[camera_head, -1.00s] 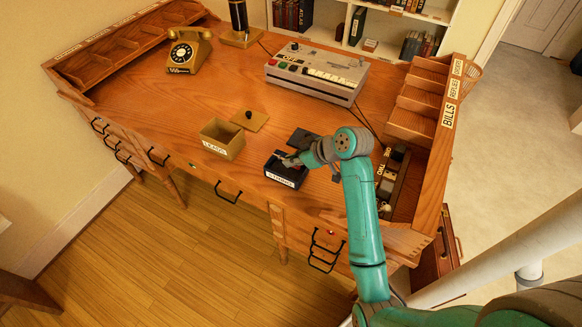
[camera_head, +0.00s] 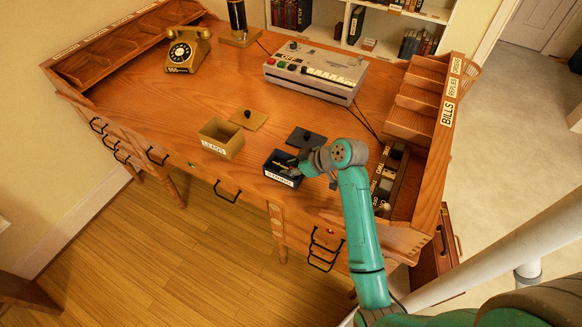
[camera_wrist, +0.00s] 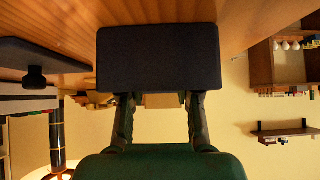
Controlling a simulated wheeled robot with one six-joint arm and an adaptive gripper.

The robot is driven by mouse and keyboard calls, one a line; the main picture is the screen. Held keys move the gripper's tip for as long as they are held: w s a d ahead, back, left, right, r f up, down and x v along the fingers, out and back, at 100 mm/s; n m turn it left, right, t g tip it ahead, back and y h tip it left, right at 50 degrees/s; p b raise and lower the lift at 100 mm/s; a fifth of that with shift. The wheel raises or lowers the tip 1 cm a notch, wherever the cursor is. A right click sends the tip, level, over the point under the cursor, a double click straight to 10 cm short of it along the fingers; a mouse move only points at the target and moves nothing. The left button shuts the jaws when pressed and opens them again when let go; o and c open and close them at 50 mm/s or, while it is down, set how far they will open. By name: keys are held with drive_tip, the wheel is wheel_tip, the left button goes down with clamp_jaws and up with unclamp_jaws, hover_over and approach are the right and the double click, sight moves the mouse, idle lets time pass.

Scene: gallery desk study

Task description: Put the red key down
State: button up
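I see no red key in either view. My gripper (camera_head: 290,166) reaches into a small dark open box (camera_head: 283,181) with a white label on its front, near the desk's front edge. In the wrist view the dark box wall (camera_wrist: 158,60) covers the fingertips. The two gripper fingers (camera_wrist: 158,104) stand well apart there, with pale wall showing between them. What lies inside the dark box is hidden.
A tan box (camera_head: 234,146) labelled LEADS stands left of the dark box. Its lid (camera_head: 246,121) and a dark lid (camera_head: 303,141) lie behind. A grey button machine (camera_head: 318,80), a telephone (camera_head: 186,49) and labelled pigeonholes (camera_head: 415,112) stand farther back. The desk's left middle is clear.

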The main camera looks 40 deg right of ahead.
drive_tip(key=shift+r, duration=0.2)
drive_tip(key=v, duration=1.2)
idle(0.4)
